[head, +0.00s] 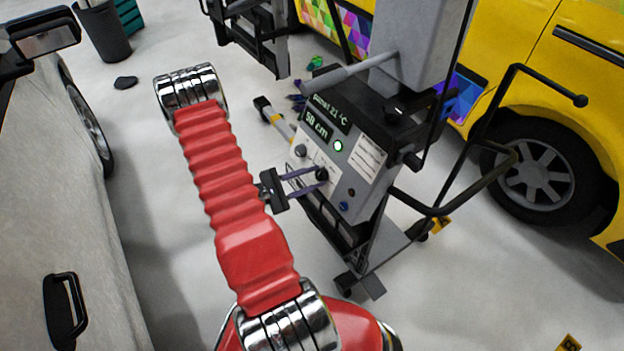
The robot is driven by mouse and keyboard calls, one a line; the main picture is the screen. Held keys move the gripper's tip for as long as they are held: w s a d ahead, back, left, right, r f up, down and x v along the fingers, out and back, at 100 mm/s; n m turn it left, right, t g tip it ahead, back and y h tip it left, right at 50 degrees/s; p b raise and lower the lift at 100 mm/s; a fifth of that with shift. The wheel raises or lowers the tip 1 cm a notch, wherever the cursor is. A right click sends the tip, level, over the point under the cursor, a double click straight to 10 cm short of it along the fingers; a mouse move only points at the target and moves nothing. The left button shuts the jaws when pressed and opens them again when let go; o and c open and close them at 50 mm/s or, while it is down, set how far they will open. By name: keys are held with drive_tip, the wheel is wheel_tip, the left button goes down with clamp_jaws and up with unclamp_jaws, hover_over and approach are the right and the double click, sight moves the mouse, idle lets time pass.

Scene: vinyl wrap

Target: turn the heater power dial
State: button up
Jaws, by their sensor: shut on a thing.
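The heater (362,190) is a grey wheeled unit with a control panel in the middle of the head view. A lit display (317,125) on it reads 50 or 58 cm, with a temperature line above. A black dial (322,174) sits on the lower part of the panel. My gripper (318,176) reaches it from the left, its two thin fingers shut on the dial. The fingers hide part of the dial, and I cannot read its setting. A second dark knob (301,151) sits up and left, and a green light (338,146) glows.
A yellow vehicle (540,75) stands behind and to the right. A black bent-tube frame (470,190) juts right of the heater.

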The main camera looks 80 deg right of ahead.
drive_tip(key=m+y, duration=0.1)
drive_tip(key=m, duration=0.2)
drive_tip(key=m+y, duration=0.1)
drive_tip(key=m, duration=0.2)
drive_tip(key=shift+w+d+r+y, duration=0.1)
drive_tip(key=shift+w+d+y, duration=0.1)
drive_tip(key=shift+y, duration=0.1)
drive_tip(key=shift+m+g, duration=0.3)
drive_tip(key=shift+m, duration=0.1)
drive_tip(key=o, duration=1)
drive_tip(key=shift+a, duration=0.1)
drive_tip(key=v, duration=1.3)
drive_tip(key=shift+w+a, duration=0.1)
drive_tip(key=shift+w, duration=0.25)
